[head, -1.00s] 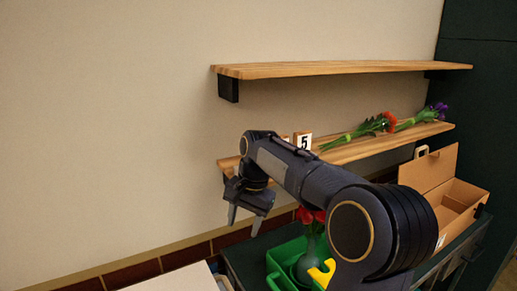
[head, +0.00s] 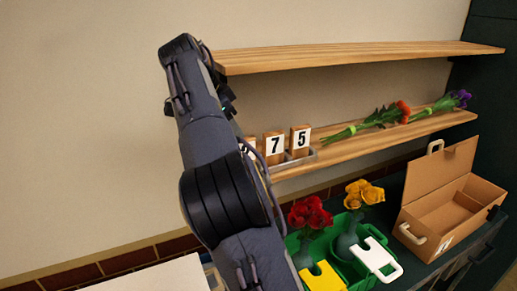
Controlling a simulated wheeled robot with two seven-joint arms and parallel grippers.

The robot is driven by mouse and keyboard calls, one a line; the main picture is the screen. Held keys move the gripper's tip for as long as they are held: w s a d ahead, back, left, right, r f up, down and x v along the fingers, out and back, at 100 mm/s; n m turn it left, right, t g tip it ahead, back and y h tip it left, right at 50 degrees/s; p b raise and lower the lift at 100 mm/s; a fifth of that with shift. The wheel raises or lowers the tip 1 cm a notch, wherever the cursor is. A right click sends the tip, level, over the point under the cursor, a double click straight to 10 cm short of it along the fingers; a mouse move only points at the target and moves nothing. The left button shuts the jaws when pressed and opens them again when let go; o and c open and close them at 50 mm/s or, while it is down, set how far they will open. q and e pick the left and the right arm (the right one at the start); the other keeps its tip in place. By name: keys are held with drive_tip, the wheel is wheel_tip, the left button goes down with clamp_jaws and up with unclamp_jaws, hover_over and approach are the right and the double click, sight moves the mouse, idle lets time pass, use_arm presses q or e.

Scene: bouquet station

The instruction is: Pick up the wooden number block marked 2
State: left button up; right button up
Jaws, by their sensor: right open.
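Several wooden number blocks stand upright in a row in a small tray (head: 313,158) on the lower shelf. One is marked 7 (head: 274,148) and one is marked 5 (head: 300,140). A third block (head: 249,143) to their left is partly hidden by my right arm, and its number cannot be read for sure. I see no block marked 2; the left end of the row is behind my arm. My right gripper (head: 227,95) is open, mostly hidden behind my raised arm, above and left of the visible blocks. My left gripper is not in view.
Flower bunches (head: 375,119) lie on the lower shelf (head: 350,150) to the right. The upper shelf (head: 350,58) is bare and overhangs the blocks. A green crate (head: 322,246) with red and yellow flowers and an open cardboard box (head: 440,210) stand below.

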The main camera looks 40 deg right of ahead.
sight(244, 139)
drive_tip(key=x, duration=0.7)
drive_tip(key=shift+d+f, duration=0.1)
drive_tip(key=shift+d, duration=0.2)
drive_tip(key=shift+c, duration=0.3)
clamp_jaws()
